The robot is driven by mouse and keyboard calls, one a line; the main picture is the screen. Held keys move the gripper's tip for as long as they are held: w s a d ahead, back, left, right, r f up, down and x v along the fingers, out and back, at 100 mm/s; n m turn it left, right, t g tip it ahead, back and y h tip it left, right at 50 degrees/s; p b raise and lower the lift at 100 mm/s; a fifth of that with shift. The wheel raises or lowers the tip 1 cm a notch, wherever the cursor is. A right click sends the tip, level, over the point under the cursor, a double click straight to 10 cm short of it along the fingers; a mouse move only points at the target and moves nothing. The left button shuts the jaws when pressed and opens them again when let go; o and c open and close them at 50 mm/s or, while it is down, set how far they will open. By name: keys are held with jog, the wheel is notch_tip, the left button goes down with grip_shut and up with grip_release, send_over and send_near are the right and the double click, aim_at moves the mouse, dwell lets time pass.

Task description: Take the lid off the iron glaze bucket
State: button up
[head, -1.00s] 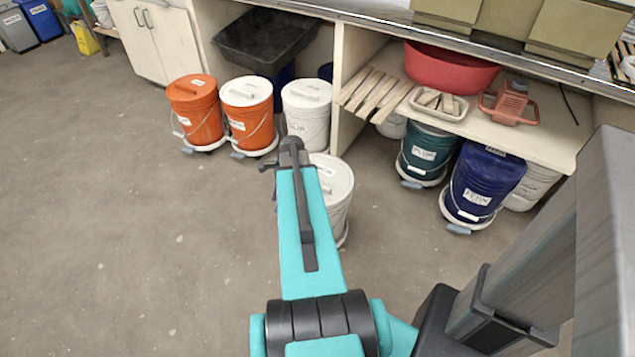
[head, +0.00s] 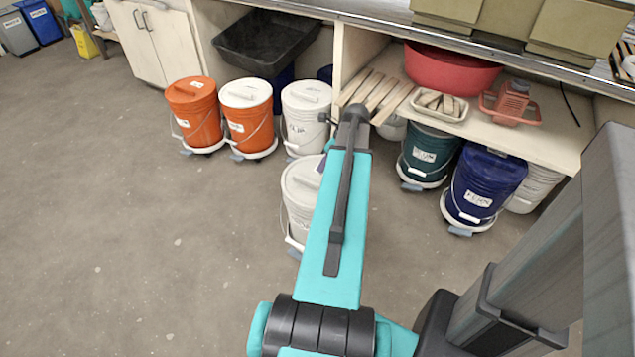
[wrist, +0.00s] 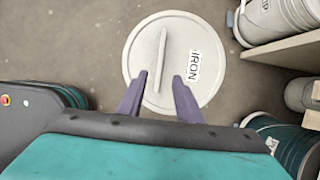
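The iron glaze bucket (head: 296,213) is white and stands on the floor, its right part hidden behind my arm in the head view. Its round white lid (wrist: 205,40) is on, with the label IRON (wrist: 193,67) and a raised bar handle (wrist: 161,50). My gripper (wrist: 159,78) is open, its two purple fingers apart over the near part of the lid. The handle's near end lies between the fingertips in the wrist view; I cannot tell the height gap. In the head view my arm hides most of the gripper.
Behind stand another white bucket (head: 306,118) and two orange-bodied buckets (head: 194,117) (head: 250,125). Teal (head: 427,155) and blue (head: 484,184) buckets stand under the shelf (head: 545,140) at right. The floor (head: 120,230) at left is clear.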

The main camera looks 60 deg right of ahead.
send_over(312, 182)
jog(key=s, duration=0.3)
jog(key=shift+w+a+f+b, duration=0.1)
jog(key=shift+f+b, duration=0.05)
jog(key=shift+f, duration=1.85)
jog(key=shift+w+f+b, duration=0.1)
jog(key=shift+f+b, duration=0.05)
jog(key=shift+f, duration=1.85)
jog(key=shift+x, duration=2.6)
grip_shut()
